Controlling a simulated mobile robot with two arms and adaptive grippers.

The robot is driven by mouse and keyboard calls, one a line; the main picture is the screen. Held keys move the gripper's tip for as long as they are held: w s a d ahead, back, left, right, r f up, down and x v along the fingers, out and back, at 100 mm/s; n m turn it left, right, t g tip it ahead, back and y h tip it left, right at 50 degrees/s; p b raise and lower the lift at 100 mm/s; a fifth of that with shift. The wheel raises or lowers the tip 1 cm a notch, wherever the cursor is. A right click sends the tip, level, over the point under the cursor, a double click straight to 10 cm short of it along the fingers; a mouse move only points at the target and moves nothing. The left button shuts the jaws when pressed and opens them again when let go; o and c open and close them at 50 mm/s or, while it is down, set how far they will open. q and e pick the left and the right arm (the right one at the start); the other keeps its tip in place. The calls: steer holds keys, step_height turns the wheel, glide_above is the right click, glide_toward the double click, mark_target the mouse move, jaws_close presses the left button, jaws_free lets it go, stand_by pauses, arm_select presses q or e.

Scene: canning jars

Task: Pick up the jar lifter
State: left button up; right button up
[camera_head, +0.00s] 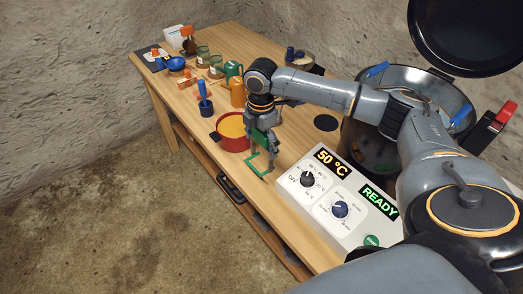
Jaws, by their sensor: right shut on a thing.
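The jar lifter (251,164) is a green, frame-like tool at the front edge of the wooden table, left of the control panel. My right gripper (270,153) points down over the table edge area and is shut on the jar lifter. The fingers hide part of the tool, and I cannot tell whether it touches the tabletop. My left gripper is not in view.
A red pot (236,146) stands close left of the gripper. The control panel (318,205) reads 50 °C and READY. A large metal canner (370,150) stands behind my right arm, its dark lid (470,35) raised. Cups and jars crowd the table's far end.

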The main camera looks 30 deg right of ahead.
steer(key=s+a+r+b, duration=0.1)
steer(key=s+a+r, duration=0.8)
steer(key=a, duration=0.1)
steer(key=shift+s+r, duration=0.2)
